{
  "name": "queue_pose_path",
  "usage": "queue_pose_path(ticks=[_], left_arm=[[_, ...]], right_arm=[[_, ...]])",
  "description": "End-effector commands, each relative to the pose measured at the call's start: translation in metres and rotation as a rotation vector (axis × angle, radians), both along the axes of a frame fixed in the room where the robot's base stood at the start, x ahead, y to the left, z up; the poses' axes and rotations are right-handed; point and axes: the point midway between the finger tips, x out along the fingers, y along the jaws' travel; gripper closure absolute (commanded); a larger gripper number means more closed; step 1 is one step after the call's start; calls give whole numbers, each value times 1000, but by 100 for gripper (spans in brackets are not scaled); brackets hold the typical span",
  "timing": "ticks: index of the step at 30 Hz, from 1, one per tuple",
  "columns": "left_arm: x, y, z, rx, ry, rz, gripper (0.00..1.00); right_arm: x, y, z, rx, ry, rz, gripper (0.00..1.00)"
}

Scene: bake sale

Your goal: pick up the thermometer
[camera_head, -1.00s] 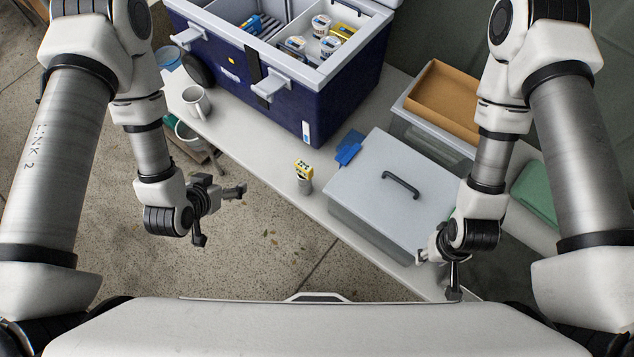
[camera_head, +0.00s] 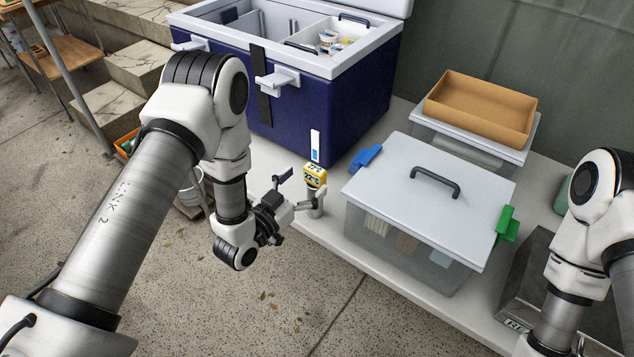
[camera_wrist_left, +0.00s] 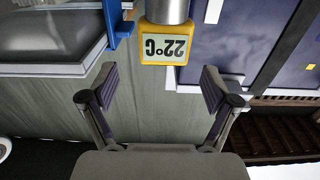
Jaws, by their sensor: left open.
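The thermometer (camera_head: 315,177) has a yellow head with a grey display and stands upright in a small grey metal cup (camera_head: 314,205) at the table's front edge. In the left wrist view its yellow head (camera_wrist_left: 166,46) appears upside down, with the display reading 22°C. My left gripper (camera_head: 299,188) is open, with its fingers spread around the near side of the thermometer. In the left wrist view the yellow head lies just beyond and between the fingertips, apart from both. My right arm shows at the right edge, but its gripper is out of view.
A blue cooler (camera_head: 285,105) with an open lid stands behind the thermometer. A clear bin with a grey lid (camera_head: 400,170) and blue and green clips stands to the right. A cardboard tray (camera_head: 480,108) is at the back right. Open floor lies in front of the table.

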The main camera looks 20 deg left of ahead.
Motion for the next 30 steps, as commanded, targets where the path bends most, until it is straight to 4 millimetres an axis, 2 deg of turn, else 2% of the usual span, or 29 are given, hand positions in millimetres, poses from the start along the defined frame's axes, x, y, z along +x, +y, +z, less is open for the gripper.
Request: queue_pose_path(ticks=[7,14,15,20,21,30], left_arm=[[41,-11,3,1,-1,0,12],[46,-13,2,0,2,1,12],[46,-13,2,0,2,1,16],[46,-13,2,0,2,1,73],[46,-13,2,0,2,1,77],[46,-13,2,0,2,1,77]], right_arm=[[0,0,10,0,1,0,61],[-1,0,9,0,1,0,61],[-1,0,9,0,1,0,61],[-1,0,9,0,2,0,61],[-1,0,9,0,2,0,61],[-1,0,9,0,2,0,61]])
